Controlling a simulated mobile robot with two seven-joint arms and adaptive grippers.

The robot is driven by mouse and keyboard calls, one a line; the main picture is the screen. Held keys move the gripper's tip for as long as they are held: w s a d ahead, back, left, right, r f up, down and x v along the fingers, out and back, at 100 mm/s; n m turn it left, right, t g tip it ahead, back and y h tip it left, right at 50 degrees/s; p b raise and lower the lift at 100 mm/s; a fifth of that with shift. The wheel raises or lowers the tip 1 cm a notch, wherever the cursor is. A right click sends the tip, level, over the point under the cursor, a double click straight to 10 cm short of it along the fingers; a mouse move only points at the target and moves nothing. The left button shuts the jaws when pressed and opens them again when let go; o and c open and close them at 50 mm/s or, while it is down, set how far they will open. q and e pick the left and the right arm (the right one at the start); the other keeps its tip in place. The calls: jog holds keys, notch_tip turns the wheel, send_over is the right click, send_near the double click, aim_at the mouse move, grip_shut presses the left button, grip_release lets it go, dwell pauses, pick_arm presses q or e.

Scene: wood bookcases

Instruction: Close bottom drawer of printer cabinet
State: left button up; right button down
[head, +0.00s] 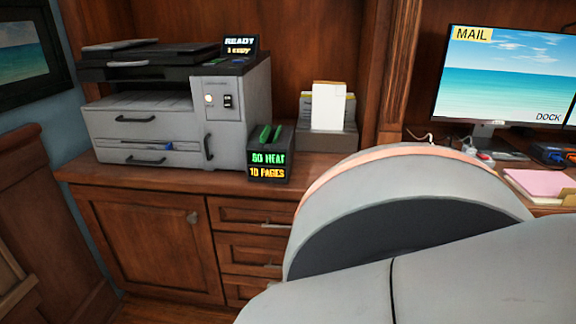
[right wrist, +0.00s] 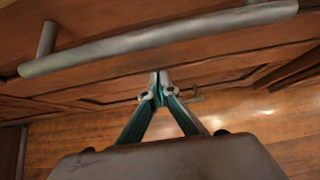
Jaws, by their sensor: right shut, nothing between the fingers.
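The wooden printer cabinet (head: 145,235) stands under the grey printer, with a door at left and a stack of drawers at its right. The top drawer (head: 240,214) and middle drawer (head: 240,251) look flush. The bottom drawer (head: 243,288) is partly hidden by my arm; I cannot tell how far it is open. In the right wrist view, my right gripper (right wrist: 161,78) is shut and empty, its tips close to a wooden front; contact is unclear. A metal bar handle (right wrist: 160,42) crosses above the tips. A smaller handle (right wrist: 192,98) shows beyond them. My left gripper is not in view.
The printer (head: 180,110), a dark display box (head: 268,155) and a paper holder (head: 327,120) stand on the cabinet top. A monitor (head: 505,75) is at right. Bare wooden floor (right wrist: 245,120) shows below the fronts. My grey arm blocks the lower right.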

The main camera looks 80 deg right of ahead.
jog(key=v, duration=1.2)
dwell(0.3)
